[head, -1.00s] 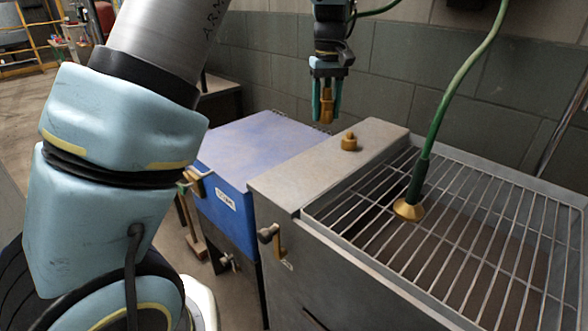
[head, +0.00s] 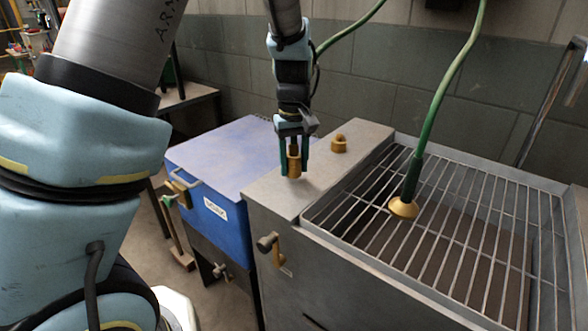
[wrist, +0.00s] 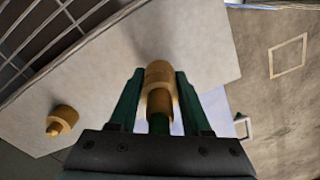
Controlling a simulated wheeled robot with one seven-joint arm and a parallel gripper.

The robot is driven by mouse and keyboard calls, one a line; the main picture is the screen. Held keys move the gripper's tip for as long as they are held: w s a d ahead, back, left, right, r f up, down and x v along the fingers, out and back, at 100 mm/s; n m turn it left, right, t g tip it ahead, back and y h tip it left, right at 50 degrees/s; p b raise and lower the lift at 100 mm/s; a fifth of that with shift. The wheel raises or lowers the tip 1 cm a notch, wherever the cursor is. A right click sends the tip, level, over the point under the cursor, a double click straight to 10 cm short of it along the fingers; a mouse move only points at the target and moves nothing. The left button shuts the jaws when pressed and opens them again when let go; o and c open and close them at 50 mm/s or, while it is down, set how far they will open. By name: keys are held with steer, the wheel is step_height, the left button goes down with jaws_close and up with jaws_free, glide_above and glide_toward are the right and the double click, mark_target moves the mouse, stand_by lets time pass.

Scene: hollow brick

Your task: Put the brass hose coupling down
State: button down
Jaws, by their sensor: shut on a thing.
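My gripper (head: 294,168) is shut on the brass hose coupling (head: 294,154), pointing down over the grey metal ledge (head: 270,194) beside the grated basin. In the wrist view the coupling (wrist: 159,78) sits between the two dark green fingers, with a gold cylindrical end showing. The fingertips are close to the ledge surface. I cannot tell whether the coupling touches it. A second brass fitting (head: 338,143) stands upright on the same ledge, to the right of my gripper; it also shows at the lower left of the wrist view (wrist: 62,119).
The wire grate (head: 470,225) covers the basin on the right. A green hose (head: 444,98) hangs over it with a brass flared end (head: 403,207). A blue box (head: 222,160) stands left of the ledge. The ledge's front part is clear.

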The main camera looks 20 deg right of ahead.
steer(key=shift+f, duration=1.1)
steer(key=shift+f, duration=0.15)
steer(key=shift+c, duration=1.8)
jaws_free()
